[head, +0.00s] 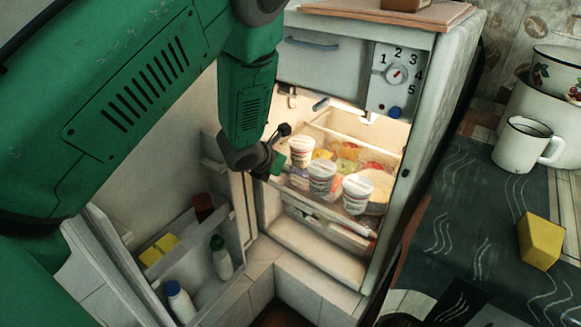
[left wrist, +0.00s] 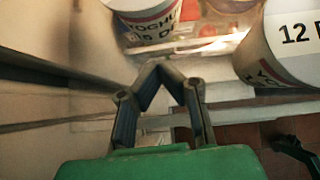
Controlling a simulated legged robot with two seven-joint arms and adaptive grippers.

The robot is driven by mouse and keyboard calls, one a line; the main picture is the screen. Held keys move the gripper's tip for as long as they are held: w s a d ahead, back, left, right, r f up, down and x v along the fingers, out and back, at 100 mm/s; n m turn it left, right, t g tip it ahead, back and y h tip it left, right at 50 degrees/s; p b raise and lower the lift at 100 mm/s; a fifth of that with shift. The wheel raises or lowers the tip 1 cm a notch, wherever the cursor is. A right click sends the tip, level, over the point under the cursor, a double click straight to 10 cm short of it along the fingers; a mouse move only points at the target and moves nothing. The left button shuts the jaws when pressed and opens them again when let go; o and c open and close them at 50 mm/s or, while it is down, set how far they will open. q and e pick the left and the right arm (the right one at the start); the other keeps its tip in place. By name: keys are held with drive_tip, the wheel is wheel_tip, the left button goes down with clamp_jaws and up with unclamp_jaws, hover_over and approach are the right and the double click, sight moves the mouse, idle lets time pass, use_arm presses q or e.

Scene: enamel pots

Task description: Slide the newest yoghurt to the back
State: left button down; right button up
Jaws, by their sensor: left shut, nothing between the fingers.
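Three white yoghurt tubs with printed labels stand in the lit fridge: a back left one (head: 301,151), a middle one (head: 322,178) and a front right one (head: 357,193). My left gripper (head: 280,163) is at the left of the fridge opening, beside the tubs. In the left wrist view its fingers (left wrist: 160,72) are shut and empty. One tub (left wrist: 150,22) is just beyond the fingertips, its side print reading partly "15 D". Another tub (left wrist: 285,45) is at the right, its lid reading "12". I cannot tell which is newest.
The open fridge door (head: 225,170) with bottles on its shelves is at the left. Fruit and other food (head: 347,163) lie behind the tubs. At the right, a counter holds a white mug (head: 520,145), a pot (head: 553,105) and a yellow block (head: 540,240).

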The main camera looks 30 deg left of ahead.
sight(297, 154)
use_arm(q)
drive_tip(key=shift+w+d+r, duration=0.15)
drive_tip(key=shift+w, duration=0.55)
drive_tip(key=shift+w+d+r, duration=0.2)
drive_tip(key=shift+w+d, duration=0.2)
drive_tip(key=shift+w, duration=0.2)
use_arm(e)
drive_tip(key=shift+d+f, duration=0.3)
drive_tip(key=shift+d, duration=0.15)
use_arm(q)
drive_tip(key=shift+a, duration=0.1)
drive_tip(key=shift+a, duration=0.1)
drive_tip(key=shift+w+a+f, duration=0.1)
drive_tip(key=shift+w, duration=0.05)
drive_tip(key=w, duration=0.3)
drive_tip(key=shift+w, duration=0.25)
drive_tip(key=shift+d, duration=0.25)
use_arm(e)
drive_tip(key=shift+a+r, duration=0.1)
drive_tip(key=shift+r, duration=0.3)
use_arm(q)
drive_tip(key=shift+a, duration=0.1)
use_arm(e)
drive_tip(key=shift+s+a, duration=0.1)
